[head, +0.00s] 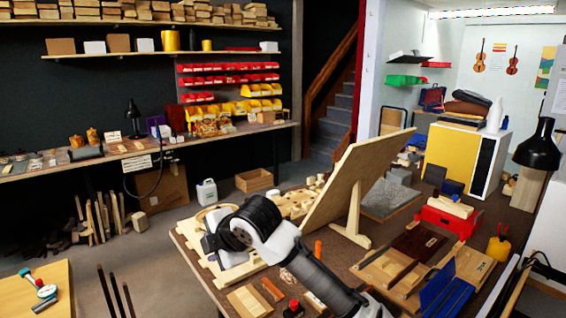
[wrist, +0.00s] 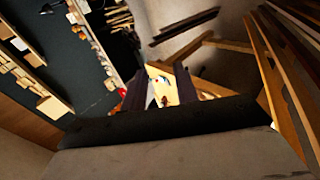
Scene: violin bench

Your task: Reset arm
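My arm reaches in over the workbench (head: 376,258) in the head view, folded at a black joint near the middle. My gripper is not clear in that view, hidden at or behind the folded arm. In the wrist view, two dark fingers of my gripper (wrist: 162,82) stand apart above a wide black band. Nothing shows held between them. The gap looks past them to a bright yellowish surface with small dark and red things, too blurred to name.
A tilted wooden board (head: 350,180) on a stand rises just right of my arm. A red toolbox (head: 447,222), wooden trays and a black lamp (head: 538,150) crowd the right side. A small table (head: 35,290) stands at lower left. The floor between is mostly clear.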

